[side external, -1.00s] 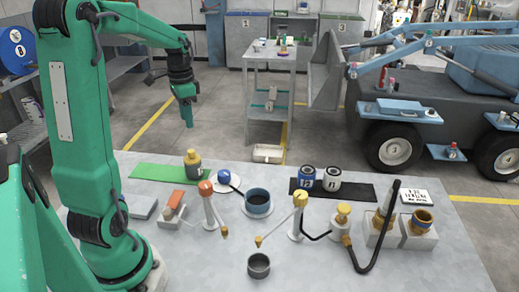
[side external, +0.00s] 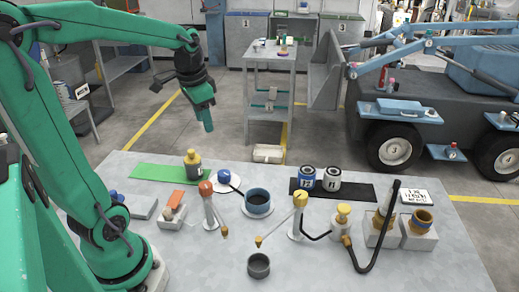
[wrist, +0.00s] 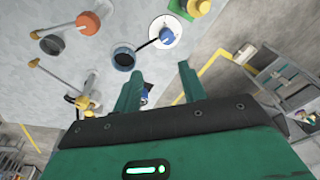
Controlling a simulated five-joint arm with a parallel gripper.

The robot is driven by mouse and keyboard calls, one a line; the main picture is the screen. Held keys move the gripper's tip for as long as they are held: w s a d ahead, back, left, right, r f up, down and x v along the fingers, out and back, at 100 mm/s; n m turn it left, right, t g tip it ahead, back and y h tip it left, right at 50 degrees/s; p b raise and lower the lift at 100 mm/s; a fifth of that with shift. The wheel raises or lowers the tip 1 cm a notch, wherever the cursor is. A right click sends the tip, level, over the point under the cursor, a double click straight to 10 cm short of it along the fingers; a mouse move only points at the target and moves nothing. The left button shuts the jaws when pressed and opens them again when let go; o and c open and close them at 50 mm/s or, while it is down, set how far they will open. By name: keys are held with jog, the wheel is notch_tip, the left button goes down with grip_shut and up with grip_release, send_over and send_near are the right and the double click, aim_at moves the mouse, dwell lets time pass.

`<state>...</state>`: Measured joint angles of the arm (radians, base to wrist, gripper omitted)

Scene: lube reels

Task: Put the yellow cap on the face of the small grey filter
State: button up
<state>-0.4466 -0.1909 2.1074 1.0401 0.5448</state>
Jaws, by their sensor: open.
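On the green mat (side external: 150,172) in the side external view stands a short dark grey cylinder (side external: 194,169) with a yellow top (side external: 192,154). This may be the small grey filter with the yellow cap, but I cannot tell whether the yellow part is loose or fully seated. A yellow part (wrist: 195,7) also shows at the top edge of the wrist view. My gripper (side external: 207,127) hangs in the air above and beyond the far edge of the table, apart from everything. In the wrist view its two green fingers (wrist: 158,68) are spread with nothing between them.
A blue-rimmed cup (side external: 257,198), an orange-topped dispenser (side external: 206,188), a yellow-topped dispenser (side external: 300,200) and a grey cup (side external: 258,268) stand mid-table. Two cans (side external: 319,180) stand on a black mat. A yellow-topped fitting (side external: 343,209) and hose are at right. Bare table lies in front.

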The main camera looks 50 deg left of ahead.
jog(key=s+d+n+t+h, duration=0.1)
jog(key=s+d+t, duration=0.2)
jog(key=s+d, duration=0.4)
jog(key=d, duration=0.7)
jog(key=shift+s+d+r+t, duration=0.15)
jog(key=shift+s+r+t, duration=0.05)
jog(key=shift+r+t, duration=0.1)
